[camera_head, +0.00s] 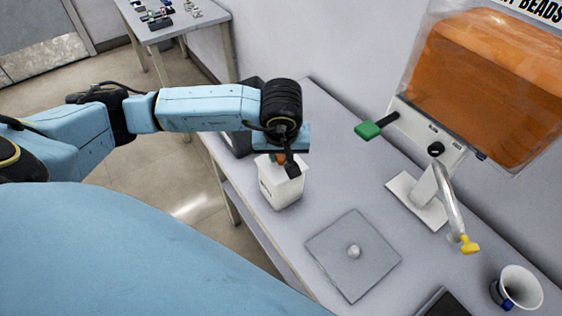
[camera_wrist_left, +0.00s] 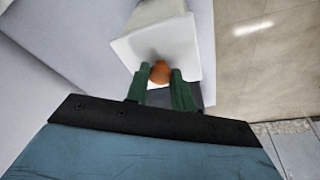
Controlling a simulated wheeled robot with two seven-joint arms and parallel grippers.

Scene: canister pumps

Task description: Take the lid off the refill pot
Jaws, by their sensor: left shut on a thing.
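The white refill pot (camera_head: 281,190) stands upright on the grey table, below my left gripper (camera_head: 282,160). Dark marks show on its side. In the left wrist view, the pale square top (camera_wrist_left: 150,42) lies just beyond the fingers, with an orange knob (camera_wrist_left: 159,72) on the lid. The left gripper's green fingers (camera_wrist_left: 159,86) are shut on this knob, one on each side. The knob (camera_head: 280,158) is partly covered in the head view. I cannot tell whether any gap lies between lid and pot. My right gripper is not in view.
A grey square plate (camera_head: 330,263) with a small pale knob or ball lies right of the pot. Further right are a dispenser with an orange-filled tank (camera_head: 485,80), a yellow-tipped spout (camera_head: 469,244) and a white cup (camera_head: 520,285). A dark box (camera_head: 238,142) stands behind the gripper.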

